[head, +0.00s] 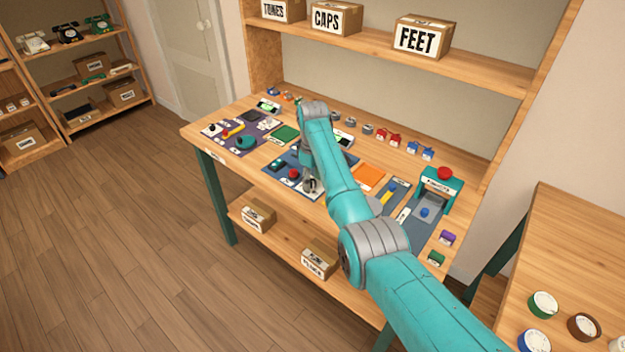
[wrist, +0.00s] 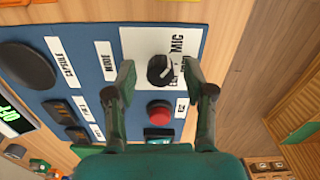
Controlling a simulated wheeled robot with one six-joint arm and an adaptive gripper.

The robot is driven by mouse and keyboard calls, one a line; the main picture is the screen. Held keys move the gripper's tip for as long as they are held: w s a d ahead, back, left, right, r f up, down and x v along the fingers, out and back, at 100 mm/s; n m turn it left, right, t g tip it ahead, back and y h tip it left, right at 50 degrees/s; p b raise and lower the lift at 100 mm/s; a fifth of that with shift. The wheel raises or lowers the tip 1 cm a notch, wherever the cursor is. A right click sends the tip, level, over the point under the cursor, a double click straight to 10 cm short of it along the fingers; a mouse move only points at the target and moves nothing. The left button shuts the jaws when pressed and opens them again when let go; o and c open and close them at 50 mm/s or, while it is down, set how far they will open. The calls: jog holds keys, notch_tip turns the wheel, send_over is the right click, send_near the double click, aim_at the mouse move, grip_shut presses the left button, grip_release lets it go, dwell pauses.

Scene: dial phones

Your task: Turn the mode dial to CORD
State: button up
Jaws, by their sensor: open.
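The mode dial (wrist: 159,69) is a round black knob with a pale pointer line, on a white plate of the blue panel (wrist: 88,42). A MODE label (wrist: 107,60) lies beside the plate. On the plate, MIC is readable; other lettering is partly covered, and I cannot make out CORD. My gripper (wrist: 159,74) is open, with its two dark green fingers apart and the dial between them in the wrist view. I cannot tell whether the fingertips touch the knob. In the head view, my gripper (head: 311,186) is low over the blue panel's front edge and hides the dial.
A red button (wrist: 159,110) sits close to the dial, near the fingers. An orange mat (head: 369,175) and a teal press with a red top (head: 442,174) stand to the right. A purple panel (head: 213,131) lies to the left. The bench edge is close in front.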

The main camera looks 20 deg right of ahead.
jog(key=shift+f, duration=0.1)
grip_shut()
jog(key=shift+m, duration=0.3)
jog(key=m, duration=0.4)
jog(key=shift+m, duration=0.3)
jog(key=m, duration=0.5)
jog(key=shift+m, duration=0.3)
dwell(0.5)
